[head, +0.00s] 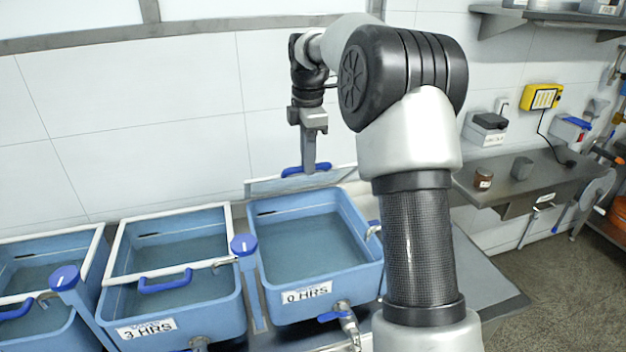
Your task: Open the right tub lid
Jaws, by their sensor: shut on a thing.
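The right tub (268,290) is a blue basin labelled "0 HRS" with greyish liquid inside. Its lid (262,188), a pale-framed clear panel, is swung up and stands tilted along the tub's back edge. The top of the tub is uncovered. The lid's blue handle (292,172) is at the raised edge. My gripper (309,168) points down behind the tub and is shut on this handle. My arm hides the lid's right part and part of the tub's right surroundings.
The middle tub (228,315), labelled "3 HRS", and the left tub (50,338) have pale-framed lids with blue handles lying over them. A grey shelf (535,180) with small containers is at right.

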